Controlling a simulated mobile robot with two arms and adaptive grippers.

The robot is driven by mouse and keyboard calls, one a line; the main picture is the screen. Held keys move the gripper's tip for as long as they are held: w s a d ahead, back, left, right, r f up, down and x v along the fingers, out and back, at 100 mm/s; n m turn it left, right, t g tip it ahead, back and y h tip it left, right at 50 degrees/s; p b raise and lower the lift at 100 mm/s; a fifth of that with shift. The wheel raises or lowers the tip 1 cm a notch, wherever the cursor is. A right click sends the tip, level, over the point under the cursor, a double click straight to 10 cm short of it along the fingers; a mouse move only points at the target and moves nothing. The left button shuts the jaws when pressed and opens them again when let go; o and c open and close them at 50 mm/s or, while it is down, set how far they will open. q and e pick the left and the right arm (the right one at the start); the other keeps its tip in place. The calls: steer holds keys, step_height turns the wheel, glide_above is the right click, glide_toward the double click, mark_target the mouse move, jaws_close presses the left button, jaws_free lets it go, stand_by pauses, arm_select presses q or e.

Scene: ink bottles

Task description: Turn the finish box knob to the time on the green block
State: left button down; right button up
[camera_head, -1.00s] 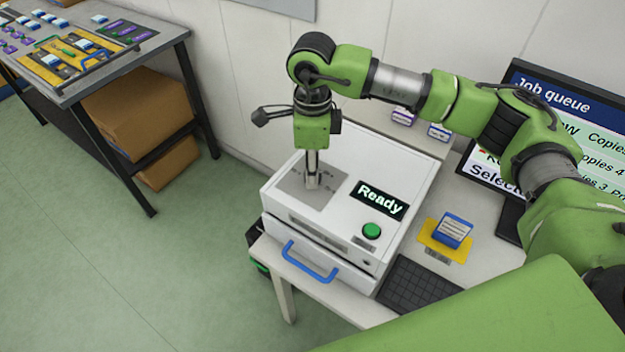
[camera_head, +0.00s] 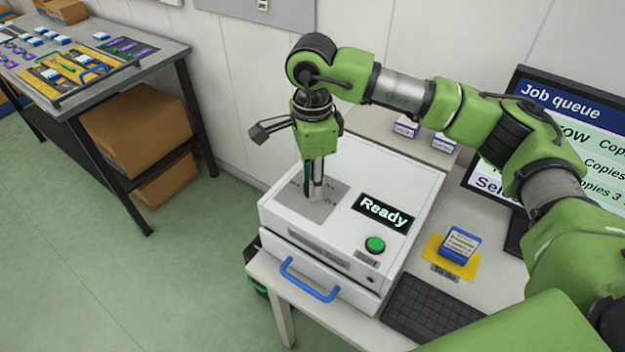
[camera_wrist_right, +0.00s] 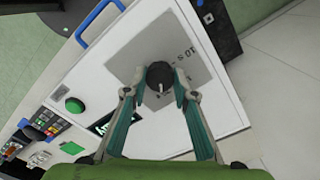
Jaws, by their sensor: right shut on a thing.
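The finish box (camera_head: 345,222) is a white box on the table with a "Ready" display (camera_head: 384,211), a green button (camera_head: 375,245) and a blue drawer handle (camera_head: 309,281). My right gripper (camera_head: 314,192) points down at the grey dial plate (camera_head: 333,197) on its top. In the right wrist view, the black round knob (camera_wrist_right: 159,76) with a white mark sits between the fingertips, and the gripper (camera_wrist_right: 160,92) is shut on it. Most dial markings are covered; "10 s" is partly readable. I cannot make out a green block with a time. My left gripper is not in view.
A blue block with a white label (camera_head: 461,244) sits on a yellow pad (camera_head: 437,251). A keyboard (camera_head: 430,308) lies in front. A "Job queue" screen (camera_head: 562,105) stands at right. A bench (camera_head: 160,42) with small blocks stands at far left, boxes under it.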

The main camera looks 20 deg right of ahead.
steer(key=o, duration=1.1)
steer(key=shift+r, duration=0.15)
step_height(320, 180, up, 12)
steer(key=shift+f, duration=0.1)
